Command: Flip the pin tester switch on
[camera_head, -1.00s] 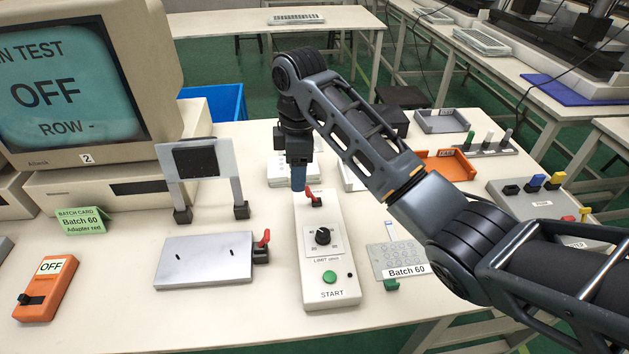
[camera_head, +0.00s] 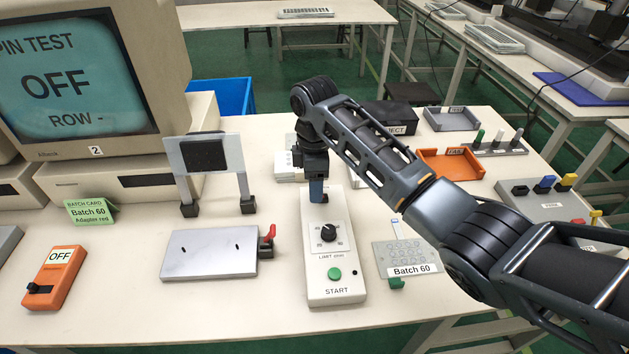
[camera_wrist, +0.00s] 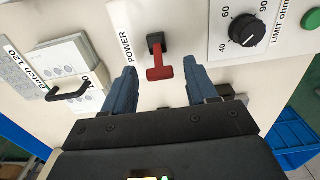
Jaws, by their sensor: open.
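The pin tester (camera_head: 333,277) is a white box with a black LIMIT ohm knob (camera_head: 328,232) and a green START button (camera_head: 334,273). Its red power switch (camera_wrist: 160,67), marked POWER, shows in the wrist view, with a black base. In the head view the switch is hidden behind my gripper (camera_head: 317,196). In the wrist view my gripper (camera_wrist: 166,84) is open, with a blue finger on each side of the red lever; no contact shows. The monitor (camera_head: 62,78) reads PIN TEST, OFF, ROW -.
A metal plate fixture (camera_head: 210,255) with a red lever stands left of the tester. A keypad film (camera_head: 398,257) labelled Batch 60 lies to its right. An orange box (camera_head: 54,278) marked OFF is at left. A stack labelled Batch 120 (camera_wrist: 50,65) lies beside the tester.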

